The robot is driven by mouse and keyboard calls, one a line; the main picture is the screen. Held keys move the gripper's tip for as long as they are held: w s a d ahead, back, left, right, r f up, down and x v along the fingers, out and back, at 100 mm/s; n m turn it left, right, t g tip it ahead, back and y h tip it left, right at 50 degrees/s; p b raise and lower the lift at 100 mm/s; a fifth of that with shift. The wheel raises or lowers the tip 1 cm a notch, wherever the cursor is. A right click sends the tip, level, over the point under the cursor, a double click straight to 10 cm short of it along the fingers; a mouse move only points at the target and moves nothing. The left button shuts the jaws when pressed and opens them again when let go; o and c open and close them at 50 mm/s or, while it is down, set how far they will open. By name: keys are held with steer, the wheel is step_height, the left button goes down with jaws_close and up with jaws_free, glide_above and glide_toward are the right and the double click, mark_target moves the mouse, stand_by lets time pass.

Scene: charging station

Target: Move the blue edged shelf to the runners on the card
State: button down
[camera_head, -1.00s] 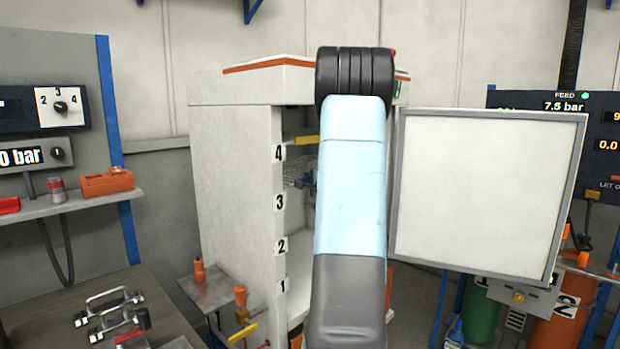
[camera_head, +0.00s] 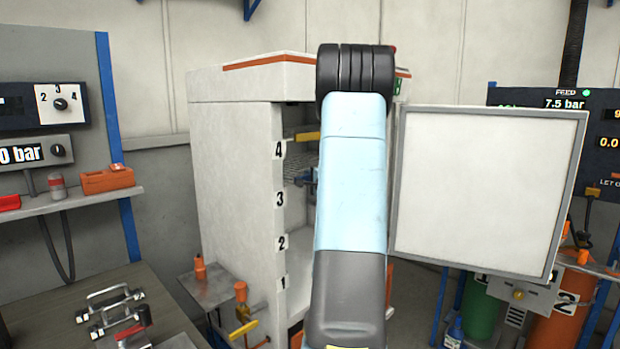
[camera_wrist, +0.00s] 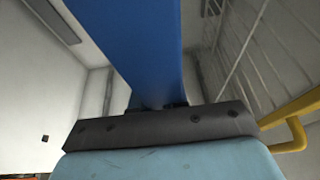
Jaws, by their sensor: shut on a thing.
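The white cabinet (camera_head: 235,190) stands open, with runner levels numbered 1 to 4 up its left post. Inside, a wire shelf (camera_head: 300,170) with a bit of blue edge (camera_head: 305,180) shows between levels 3 and 4. My arm hides the rest of it. In the wrist view, my gripper (camera_wrist: 157,105) is shut on the blue edge (camera_wrist: 135,35), a broad flat bar. White shelf wires (camera_wrist: 235,50) show to its right. My gripper is hidden in the head view. A white panel with numbers 2, 3, 4 surrounds a knob (camera_head: 60,105); I cannot tell whether it is the card.
A yellow edge (camera_head: 306,136) shows at level 4, and a yellow bar (camera_wrist: 295,125) is close on the right in the wrist view. The open door (camera_head: 485,190) stands right of my arm. A small side table (camera_head: 210,288) stands at the cabinet's front left.

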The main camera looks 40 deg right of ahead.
steer(key=c, duration=1.1)
jaws_free()
steer(key=shift+f, duration=0.15)
steer(key=shift+s, duration=0.1)
steer(key=v, duration=1.3)
steer(key=shift+s+a, duration=0.2)
steer(key=shift+s, duration=0.05)
steer(key=s, duration=0.8)
steer(key=shift+d, duration=0.35)
